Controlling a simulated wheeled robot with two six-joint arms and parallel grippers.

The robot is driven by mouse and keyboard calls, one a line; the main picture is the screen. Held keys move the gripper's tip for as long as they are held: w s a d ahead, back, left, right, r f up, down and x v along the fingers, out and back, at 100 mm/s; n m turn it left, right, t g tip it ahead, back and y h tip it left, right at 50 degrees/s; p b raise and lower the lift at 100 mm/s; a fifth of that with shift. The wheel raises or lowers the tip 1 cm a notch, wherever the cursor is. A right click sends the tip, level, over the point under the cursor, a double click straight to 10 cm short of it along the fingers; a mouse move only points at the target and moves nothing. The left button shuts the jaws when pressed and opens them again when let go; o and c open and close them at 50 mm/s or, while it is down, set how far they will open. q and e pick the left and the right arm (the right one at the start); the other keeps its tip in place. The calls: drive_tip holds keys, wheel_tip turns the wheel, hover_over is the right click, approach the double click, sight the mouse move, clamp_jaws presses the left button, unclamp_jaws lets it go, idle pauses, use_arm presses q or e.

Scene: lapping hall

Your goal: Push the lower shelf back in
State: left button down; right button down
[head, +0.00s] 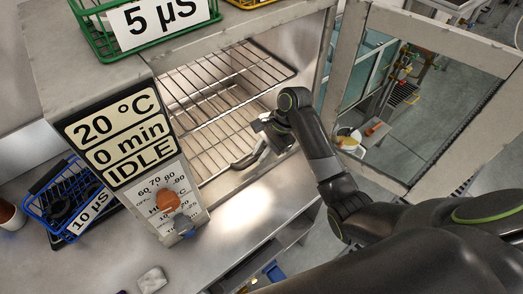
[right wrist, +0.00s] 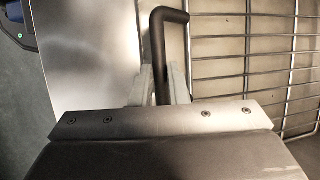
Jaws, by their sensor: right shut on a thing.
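The lower shelf (head: 205,150) is a wire rack inside the open steel oven, reaching out toward its front opening. A dark bent handle (head: 246,161) is at its front edge. My right gripper (head: 262,146) is at this handle, coming from the right. In the right wrist view the fingers (right wrist: 160,85) are shut on the upright part of the dark handle (right wrist: 168,20), and the rack's wires (right wrist: 245,45) lie to the right. The upper shelf (head: 225,75) is another wire rack above. My left gripper is not in view.
The oven door (head: 435,40) stands open at the right, with a window in its frame. The control panel (head: 120,135), reading IDLE, is left of the opening. A blue basket (head: 70,200) sits on the bench at left. A green basket (head: 95,40) stands on top.

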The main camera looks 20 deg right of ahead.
drive_tip(key=shift+w+a+r+p, duration=0.15)
drive_tip(key=shift+w+a+p, duration=0.05)
drive_tip(key=shift+w+p, duration=0.25)
drive_tip(key=shift+w+a+p, duration=0.3)
drive_tip(key=shift+w+p, duration=0.15)
drive_tip(key=shift+w, duration=0.35)
drive_tip(key=c, duration=1.6)
unclamp_jaws()
drive_tip(key=shift+o, duration=1)
drive_tip(key=shift+w, duration=0.15)
drive_tip(key=shift+f, duration=0.2)
drive_tip(key=shift+s, duration=0.2)
